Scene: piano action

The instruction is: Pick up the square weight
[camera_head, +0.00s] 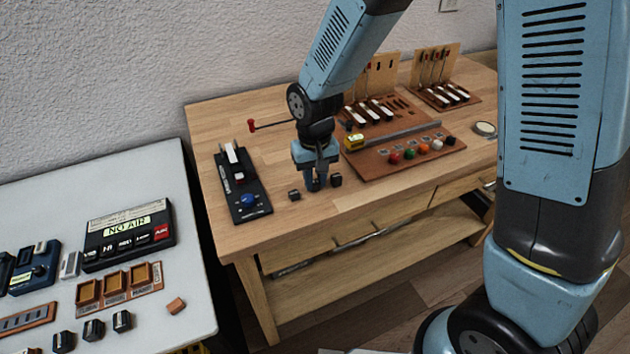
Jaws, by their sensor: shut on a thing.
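My gripper (316,186) points straight down at the front of the wooden table, between two small dark blocks. One dark block (294,194) stands just left of the fingers and another dark block (336,180) just right of them, both apart from the grip. My gripper is shut on a small dark thing between its fingertips, most likely the square weight. The fingers hide most of it, so its shape and whether it still touches the tabletop cannot be told.
A black device with a blue knob (249,201) lies left of the gripper. A brown board (400,160) with coloured knobs lies to the right, a yellow block (354,142) at its left corner. A red-tipped rod (252,126) sticks out behind. A white table (190,270) holds trays and several dark blocks.

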